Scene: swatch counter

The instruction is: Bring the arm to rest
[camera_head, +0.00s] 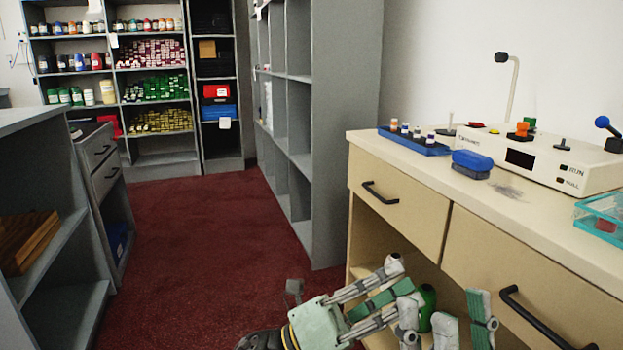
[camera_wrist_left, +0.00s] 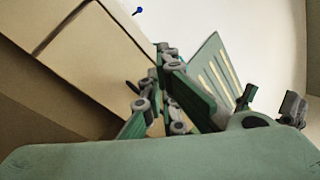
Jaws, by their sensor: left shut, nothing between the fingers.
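My left gripper (camera_head: 408,290) reaches in from the bottom, pale green with grey finger links, in front of the open lower part of the beige counter (camera_head: 420,190). Its fingers are shut with nothing held. In the left wrist view the left gripper's fingers (camera_wrist_left: 168,75) come together near the middle, with the pale green gripper body along the bottom. My right gripper (camera_head: 464,318) shows lower and to the right, at the bottom edge. Only its green-padded finger ends are visible; the rest is cut off, so its opening is unclear.
On the counter top are a blue tray (camera_head: 415,142) with small bottles, a blue box (camera_head: 472,160), a white control box (camera_head: 540,155) and a teal clear tray (camera_head: 600,217). Black drawer handles (camera_head: 378,192) stick out. Grey shelves (camera_head: 335,130) stand behind. Red floor (camera_head: 210,240) is clear at left.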

